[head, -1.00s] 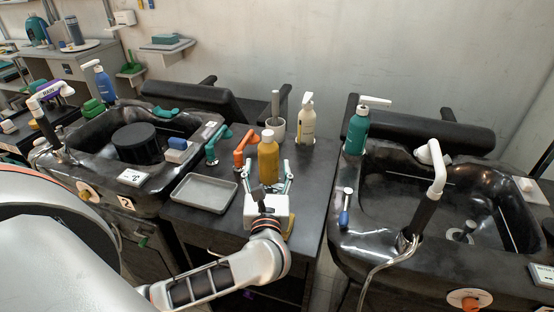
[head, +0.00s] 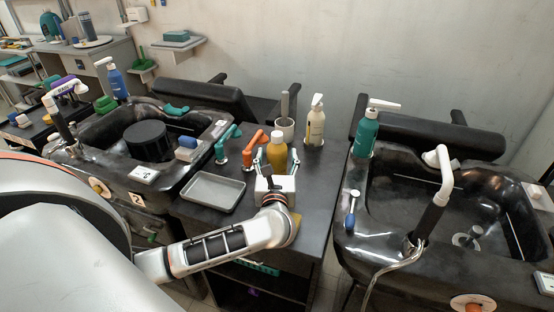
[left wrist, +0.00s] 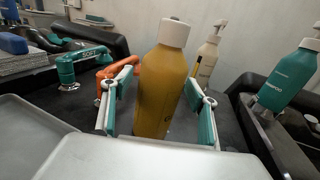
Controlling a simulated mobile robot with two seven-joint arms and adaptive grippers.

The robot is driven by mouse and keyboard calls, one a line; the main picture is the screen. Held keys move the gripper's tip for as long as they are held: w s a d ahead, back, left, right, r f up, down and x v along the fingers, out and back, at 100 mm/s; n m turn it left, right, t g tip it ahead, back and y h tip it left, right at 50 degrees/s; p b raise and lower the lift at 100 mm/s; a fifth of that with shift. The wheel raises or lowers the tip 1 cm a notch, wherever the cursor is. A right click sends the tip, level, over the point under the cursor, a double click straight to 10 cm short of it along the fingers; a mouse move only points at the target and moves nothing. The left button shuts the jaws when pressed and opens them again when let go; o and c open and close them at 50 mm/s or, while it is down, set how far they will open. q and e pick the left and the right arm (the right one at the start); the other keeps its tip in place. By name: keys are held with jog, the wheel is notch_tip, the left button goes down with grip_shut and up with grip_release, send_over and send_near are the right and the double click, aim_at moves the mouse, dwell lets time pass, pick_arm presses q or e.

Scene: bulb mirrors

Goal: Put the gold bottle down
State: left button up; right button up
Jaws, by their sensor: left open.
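The gold bottle (head: 277,149) with a white cap stands upright on the dark counter (head: 308,190) between the two basins. In the left wrist view the bottle (left wrist: 164,85) fills the middle. My left gripper (head: 277,162) is open, with one teal-padded finger on each side of the bottle. In the left wrist view the gripper (left wrist: 158,95) shows narrow gaps between the fingers and the bottle. The bottle's foot is partly hidden behind the gripper's body. My right gripper is not in view.
A grey tray (head: 213,193) lies left of the gripper. Teal (head: 226,145) and orange (head: 253,149) tools stand left of the bottle. The counter to the right is clear.

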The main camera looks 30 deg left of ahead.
pick_arm(q)
jog(key=c, duration=1.5)
jog(key=shift+c, duration=0.6)
jog(key=shift+r, duration=0.15)
